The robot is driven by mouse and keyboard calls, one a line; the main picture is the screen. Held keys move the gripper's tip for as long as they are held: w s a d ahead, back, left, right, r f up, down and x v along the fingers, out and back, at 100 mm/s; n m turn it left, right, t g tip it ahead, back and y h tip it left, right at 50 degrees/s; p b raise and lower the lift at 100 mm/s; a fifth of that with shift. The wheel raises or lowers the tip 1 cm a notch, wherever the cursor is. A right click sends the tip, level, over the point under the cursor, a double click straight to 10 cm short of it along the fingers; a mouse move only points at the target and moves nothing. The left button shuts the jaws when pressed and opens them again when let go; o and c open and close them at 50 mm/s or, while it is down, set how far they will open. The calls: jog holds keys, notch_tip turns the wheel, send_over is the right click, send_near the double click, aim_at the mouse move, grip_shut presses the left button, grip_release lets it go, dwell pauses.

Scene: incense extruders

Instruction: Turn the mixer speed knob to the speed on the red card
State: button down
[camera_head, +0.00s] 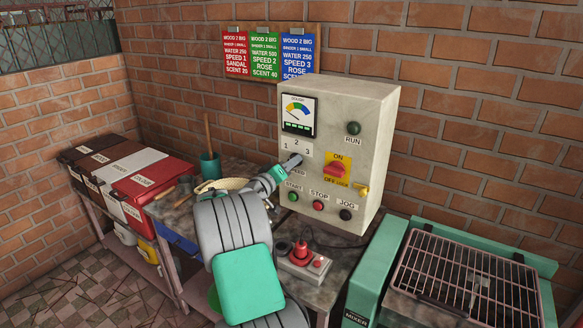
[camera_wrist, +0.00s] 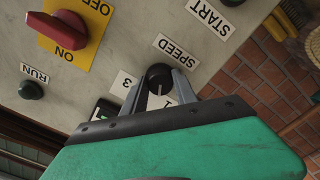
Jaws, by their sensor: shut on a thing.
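The red card (camera_head: 236,53) hangs leftmost on the wall board and reads SPEED 1. The black speed knob (camera_wrist: 158,76) sits on the pale control box (camera_head: 342,110), beside the SPEED label. In the head view my gripper (camera_head: 292,163) reaches the box face below the labels 1, 2 and 3 and mostly covers the knob. In the wrist view my gripper (camera_wrist: 159,88) is shut on the knob, one finger on each side. A white line on the knob points down in that picture, between labels 3 and 1. Label 2 is hidden there by my gripper.
The red ON/OFF switch (camera_head: 336,169) is right of the knob. START (camera_head: 293,197), STOP (camera_head: 318,205) and JOG (camera_head: 345,214) buttons sit below. A red-topped pendant (camera_head: 303,257) lies on the bench. A green mixer with a grate (camera_head: 465,277) stands at right.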

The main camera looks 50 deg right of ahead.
jog(key=shift+n, duration=1.7)
jog(key=shift+f, duration=0.1)
jog(key=c, duration=1)
grip_release()
jog(key=shift+o, duration=0.2)
jog(key=a+b, duration=0.2)
jog(key=a, duration=0.6)
jog(key=shift+s, duration=0.35)
jog(key=shift+d, duration=0.1)
